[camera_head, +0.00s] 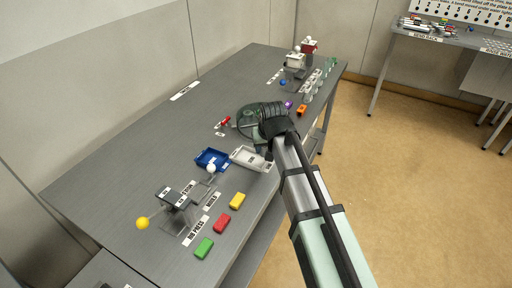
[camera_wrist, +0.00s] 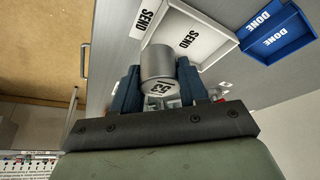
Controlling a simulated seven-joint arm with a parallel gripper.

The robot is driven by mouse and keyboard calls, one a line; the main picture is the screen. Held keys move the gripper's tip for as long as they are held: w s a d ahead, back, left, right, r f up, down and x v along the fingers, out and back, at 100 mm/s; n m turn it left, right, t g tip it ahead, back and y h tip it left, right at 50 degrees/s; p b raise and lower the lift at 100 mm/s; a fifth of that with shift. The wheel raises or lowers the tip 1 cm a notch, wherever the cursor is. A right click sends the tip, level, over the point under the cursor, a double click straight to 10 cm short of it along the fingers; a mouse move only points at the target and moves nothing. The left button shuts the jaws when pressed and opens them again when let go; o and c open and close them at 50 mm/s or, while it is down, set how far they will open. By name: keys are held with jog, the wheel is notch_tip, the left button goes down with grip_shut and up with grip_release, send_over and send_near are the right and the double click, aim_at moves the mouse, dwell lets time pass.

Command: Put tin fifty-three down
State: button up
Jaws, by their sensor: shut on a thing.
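Tin fifty-three (camera_wrist: 157,62) is a grey metal cylinder with a number label on the end facing the wrist camera. My gripper (camera_wrist: 158,80) is shut on it, with one blue finger on each side. The tin is over or beside the white SEND tray (camera_wrist: 208,42); I cannot tell whether it touches anything below. In the head view my gripper (camera_head: 262,150) is by the white tray's far right end, and my arm mostly hides the fingers and tin. The white tray (camera_head: 244,158) shows there too.
The blue DONE tray (camera_head: 211,159) lies left of the white tray. Small items and a white machine (camera_head: 295,61) stand at the far end. The bench's left middle is clear.

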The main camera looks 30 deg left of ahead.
jog(key=w+a+r, duration=0.3)
jog(key=w+a, duration=0.1)
jog(key=w, duration=0.1)
jog(key=n+g+h, duration=0.2)
jog(key=n+g, duration=0.6)
jog(key=n, duration=1.9)
send_over(249, 162)
jog(key=w, duration=0.2)
jog(key=shift+s+d+f, duration=0.1)
jog(key=shift+s+f, duration=0.05)
jog(key=shift+f, duration=1.85)
jog(key=shift+s+f, duration=0.1)
jog(key=shift+f, duration=1.85)
